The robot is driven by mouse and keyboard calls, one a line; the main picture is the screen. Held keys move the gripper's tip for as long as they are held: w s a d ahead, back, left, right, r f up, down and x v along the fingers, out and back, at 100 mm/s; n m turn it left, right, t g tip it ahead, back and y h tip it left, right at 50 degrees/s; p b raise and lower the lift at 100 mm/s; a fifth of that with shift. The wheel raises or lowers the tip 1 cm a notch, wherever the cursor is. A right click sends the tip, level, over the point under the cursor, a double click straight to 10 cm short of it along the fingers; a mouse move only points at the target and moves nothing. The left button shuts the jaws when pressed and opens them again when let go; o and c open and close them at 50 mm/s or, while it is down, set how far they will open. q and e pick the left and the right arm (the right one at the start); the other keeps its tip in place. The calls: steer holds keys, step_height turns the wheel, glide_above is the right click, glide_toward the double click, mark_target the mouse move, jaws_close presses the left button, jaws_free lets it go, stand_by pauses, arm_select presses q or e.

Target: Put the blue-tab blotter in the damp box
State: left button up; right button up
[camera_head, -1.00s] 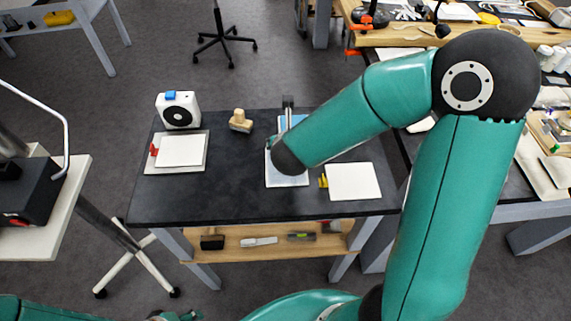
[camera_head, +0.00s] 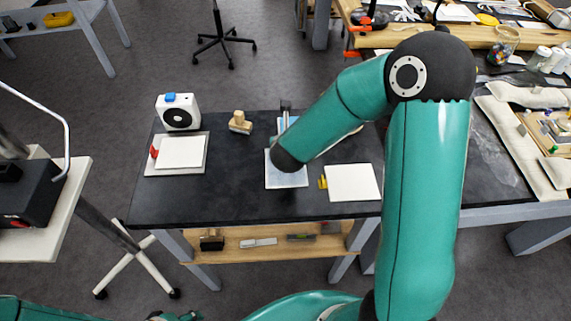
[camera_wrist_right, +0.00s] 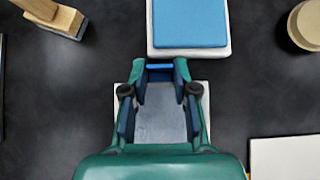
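In the right wrist view my right gripper (camera_wrist_right: 160,72) points down over a pale grey sheet (camera_wrist_right: 160,122). Its fingers are apart. A bright blue tab (camera_wrist_right: 160,67) shows between the fingertips; I cannot tell whether they touch it. This blotter also shows on the black table in the head view (camera_head: 287,180), where my arm hides the right gripper. Just beyond it lies a white-rimmed thing with a blue top (camera_wrist_right: 190,24), possibly the damp box; my arm mostly hides it in the head view. A bit of my left gripper (camera_head: 180,316) shows at the bottom edge.
A white sheet with a red tab (camera_head: 181,152) lies at the table's left. A white sheet with a yellow tab (camera_head: 353,182) lies to the right. A white device with a black disc (camera_head: 178,111) and a wooden block (camera_head: 240,122) stand at the back. The front strip is clear.

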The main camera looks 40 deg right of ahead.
steer(key=c, duration=0.3)
